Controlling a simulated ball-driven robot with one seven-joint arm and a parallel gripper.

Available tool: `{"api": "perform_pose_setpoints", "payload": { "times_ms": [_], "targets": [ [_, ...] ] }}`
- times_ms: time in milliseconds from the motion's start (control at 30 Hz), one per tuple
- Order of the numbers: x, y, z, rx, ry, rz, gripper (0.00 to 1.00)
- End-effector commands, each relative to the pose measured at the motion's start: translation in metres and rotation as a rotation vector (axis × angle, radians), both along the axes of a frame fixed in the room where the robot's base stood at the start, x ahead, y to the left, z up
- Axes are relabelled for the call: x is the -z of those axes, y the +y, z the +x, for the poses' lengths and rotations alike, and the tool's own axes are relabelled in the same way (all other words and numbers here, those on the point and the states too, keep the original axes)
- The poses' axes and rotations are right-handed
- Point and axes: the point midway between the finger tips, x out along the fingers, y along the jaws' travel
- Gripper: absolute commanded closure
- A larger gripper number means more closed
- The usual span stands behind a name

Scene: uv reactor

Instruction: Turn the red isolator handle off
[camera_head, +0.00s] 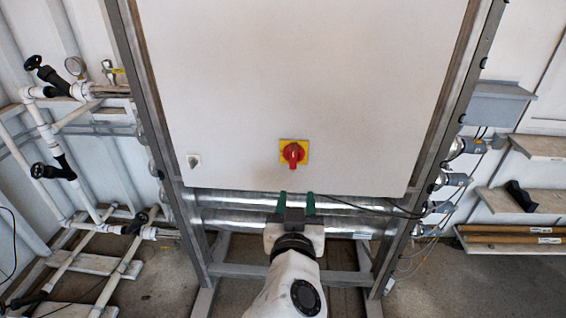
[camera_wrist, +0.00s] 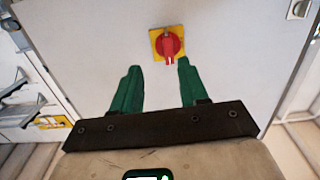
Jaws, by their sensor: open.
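The red isolator handle (camera_head: 293,153) sits on a yellow square plate (camera_head: 284,144) on the lower part of a white cabinet door. Its grip points downward in the head view. In the wrist view the handle (camera_wrist: 169,46) and yellow plate (camera_wrist: 155,37) show beyond the fingertips, closer to the right finger. My gripper (camera_head: 297,196) has two green fingers, apart and empty, below the handle in the head view. It also shows in the wrist view (camera_wrist: 158,65). The handle is not between the fingers.
The white cabinet (camera_head: 240,60) stands in a grey metal frame (camera_head: 146,100). White pipes with black valves (camera_head: 62,168) are at left, wooden shelves (camera_head: 530,200) at right.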

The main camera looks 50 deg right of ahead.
Motion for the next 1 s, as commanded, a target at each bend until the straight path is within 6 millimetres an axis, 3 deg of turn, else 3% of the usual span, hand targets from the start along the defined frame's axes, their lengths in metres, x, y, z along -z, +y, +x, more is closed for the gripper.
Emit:
{"api": "perform_pose_setpoints", "payload": {
  "times_ms": [233,700,1000],
  "targets": [
    [-0.018,0.001,0.010,-0.002,-0.077,-0.049,0.56],
    [-0.018,-0.062,0.057,0.001,-0.072,-0.047,0.56],
    [-0.017,-0.078,0.071,-0.003,-0.072,-0.047,0.56]
  ]
}}
